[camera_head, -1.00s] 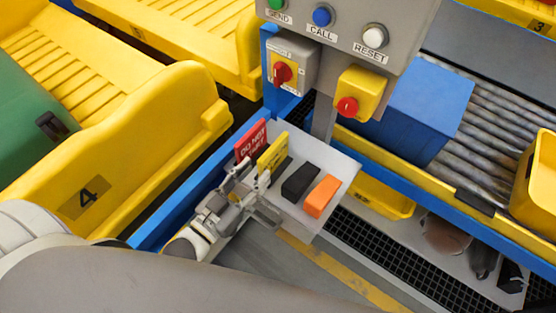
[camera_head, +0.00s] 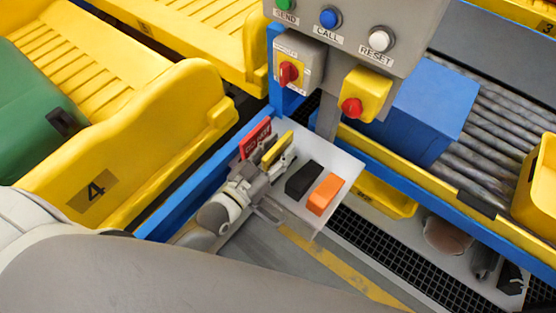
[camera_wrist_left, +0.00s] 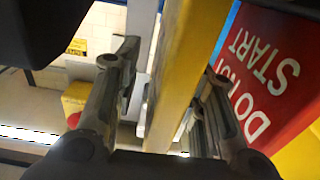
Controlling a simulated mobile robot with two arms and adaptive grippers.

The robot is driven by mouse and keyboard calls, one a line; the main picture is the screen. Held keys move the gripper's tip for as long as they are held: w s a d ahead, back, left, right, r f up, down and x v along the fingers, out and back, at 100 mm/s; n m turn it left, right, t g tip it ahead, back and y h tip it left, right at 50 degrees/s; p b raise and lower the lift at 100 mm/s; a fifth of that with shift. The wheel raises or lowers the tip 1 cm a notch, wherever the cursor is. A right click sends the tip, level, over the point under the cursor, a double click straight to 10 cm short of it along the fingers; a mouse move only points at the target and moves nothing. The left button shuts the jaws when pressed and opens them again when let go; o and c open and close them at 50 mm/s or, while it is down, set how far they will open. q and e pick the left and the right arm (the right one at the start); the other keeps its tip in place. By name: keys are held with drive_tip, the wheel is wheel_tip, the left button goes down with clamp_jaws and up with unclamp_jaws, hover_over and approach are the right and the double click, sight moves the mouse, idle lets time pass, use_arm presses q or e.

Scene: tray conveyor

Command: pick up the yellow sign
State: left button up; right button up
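The yellow sign (camera_head: 278,149) stands upright on the small grey shelf (camera_head: 338,163) below the control panel, beside the red sign (camera_head: 255,138). My left gripper (camera_head: 268,168) is at the yellow sign and hides its lower part. In the left wrist view the yellow sign (camera_wrist_left: 192,62) stands between the two open fingers of my left gripper (camera_wrist_left: 168,75). A gap shows between it and the left finger; the right finger is close to it, and contact cannot be told. The red sign (camera_wrist_left: 270,75) is just right of the right finger. My right gripper is out of view.
A black block (camera_head: 304,180) and an orange block (camera_head: 325,194) lie on the shelf to the right of the signs. The control panel (camera_head: 345,35) with buttons and red knobs rises behind. A yellow tray (camera_head: 140,150) marked 4 is at left; a blue box (camera_head: 425,105) sits on the rollers at right.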

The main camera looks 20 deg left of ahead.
use_arm(q)
clamp_jaws()
drive_tip(key=shift+r, duration=0.1)
idle(0.4)
